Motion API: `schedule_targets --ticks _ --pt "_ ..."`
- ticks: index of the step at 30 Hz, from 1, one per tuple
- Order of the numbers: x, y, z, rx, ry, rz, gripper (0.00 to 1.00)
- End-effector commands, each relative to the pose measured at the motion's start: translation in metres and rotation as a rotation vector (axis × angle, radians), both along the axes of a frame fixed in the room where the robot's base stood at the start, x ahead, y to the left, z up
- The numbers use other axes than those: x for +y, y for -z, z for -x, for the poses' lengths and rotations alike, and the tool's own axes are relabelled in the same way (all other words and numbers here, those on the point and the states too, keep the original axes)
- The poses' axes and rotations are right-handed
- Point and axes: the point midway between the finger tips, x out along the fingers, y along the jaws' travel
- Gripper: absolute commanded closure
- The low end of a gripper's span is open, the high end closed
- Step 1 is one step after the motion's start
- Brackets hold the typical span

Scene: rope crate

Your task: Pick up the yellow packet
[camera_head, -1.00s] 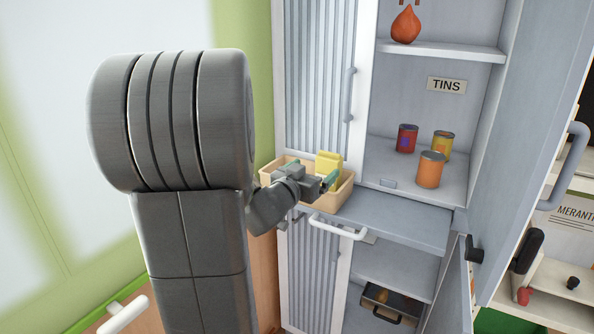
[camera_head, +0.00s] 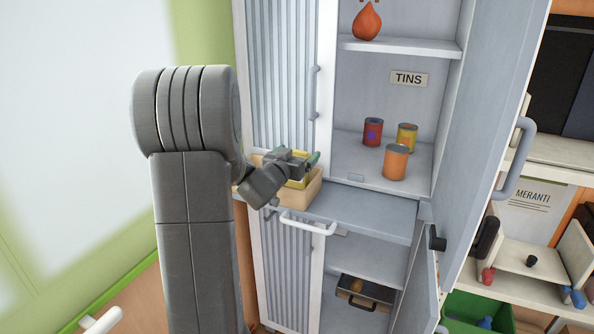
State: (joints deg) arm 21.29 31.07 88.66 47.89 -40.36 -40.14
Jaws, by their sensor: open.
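The yellow packet (camera_head: 297,184) stands in a light wooden crate (camera_head: 302,196) at the left end of a pulled-out grey shelf. My gripper (camera_head: 309,163) is at the crate, over and in front of the packet, and hides much of it. Green fingertips show at the gripper's right end, close to the packet's top. The gripper is open. I cannot tell whether the fingers are on both sides of the packet.
The pulled-out shelf (camera_head: 365,215) is bare right of the crate, with a white handle (camera_head: 307,224) in front. Tins, one an orange tin (camera_head: 395,162), stand inside the cupboard. An open door (camera_head: 480,130) bounds the right.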

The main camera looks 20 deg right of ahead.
Motion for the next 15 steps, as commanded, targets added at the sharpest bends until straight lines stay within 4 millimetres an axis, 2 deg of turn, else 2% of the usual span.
schedule_targets --ticks 4,13,15 --pt "-0.0135 -0.0018 -0.0105 -0.001 0.001 0.001 0.09" --pt "-0.0158 -0.0007 -0.0130 -0.001 0.000 0.000 0.09" --pt "-0.0158 -0.0007 -0.0130 -0.001 0.000 0.000 0.23"
